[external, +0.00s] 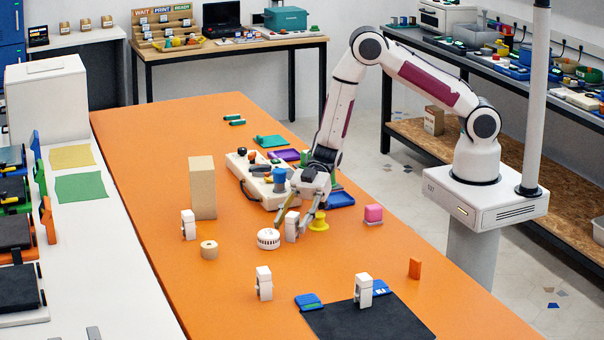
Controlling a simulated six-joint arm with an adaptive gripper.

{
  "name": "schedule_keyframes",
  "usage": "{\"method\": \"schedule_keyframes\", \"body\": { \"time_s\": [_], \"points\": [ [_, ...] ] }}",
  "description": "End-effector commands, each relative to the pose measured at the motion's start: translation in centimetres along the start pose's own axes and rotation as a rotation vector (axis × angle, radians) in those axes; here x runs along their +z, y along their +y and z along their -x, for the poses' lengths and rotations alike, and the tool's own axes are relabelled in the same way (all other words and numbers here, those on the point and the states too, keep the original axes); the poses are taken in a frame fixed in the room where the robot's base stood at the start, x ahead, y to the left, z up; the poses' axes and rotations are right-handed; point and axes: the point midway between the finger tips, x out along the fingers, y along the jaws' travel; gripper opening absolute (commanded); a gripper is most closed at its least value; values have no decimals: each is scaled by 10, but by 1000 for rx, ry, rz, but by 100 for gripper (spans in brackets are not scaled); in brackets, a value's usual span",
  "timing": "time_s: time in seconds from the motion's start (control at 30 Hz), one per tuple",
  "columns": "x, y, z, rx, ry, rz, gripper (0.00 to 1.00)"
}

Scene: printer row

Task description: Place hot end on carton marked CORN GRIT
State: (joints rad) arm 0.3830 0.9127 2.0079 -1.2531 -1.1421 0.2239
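Several small white upright pieces with grey lower parts stand on the orange table; they look alike, and I cannot tell for sure which is the hot end. One white piece (292,226) is between the fingers of my gripper (296,224), which points down low over the table. I cannot tell whether the fingers touch it.
Close to my gripper are a round white vented part (268,239), a yellow knob-like part (319,221) and a pale case (258,182) with a blue cup-shaped part. The front-left table (215,310) is clear.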

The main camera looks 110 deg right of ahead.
Motion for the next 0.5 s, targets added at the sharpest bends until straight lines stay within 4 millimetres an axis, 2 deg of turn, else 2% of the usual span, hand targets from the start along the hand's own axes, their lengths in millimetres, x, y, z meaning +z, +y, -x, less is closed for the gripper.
{"method": "schedule_keyframes", "body": {
  "time_s": [0.33, 0.4, 0.5],
  "points": [
    [0, 0, 0, 0, 0, 0, 39],
    [0, 0, 0, 0, 0, 1, 21],
    [0, 0, 0, 0, 0, 1, 0]
  ]
}}
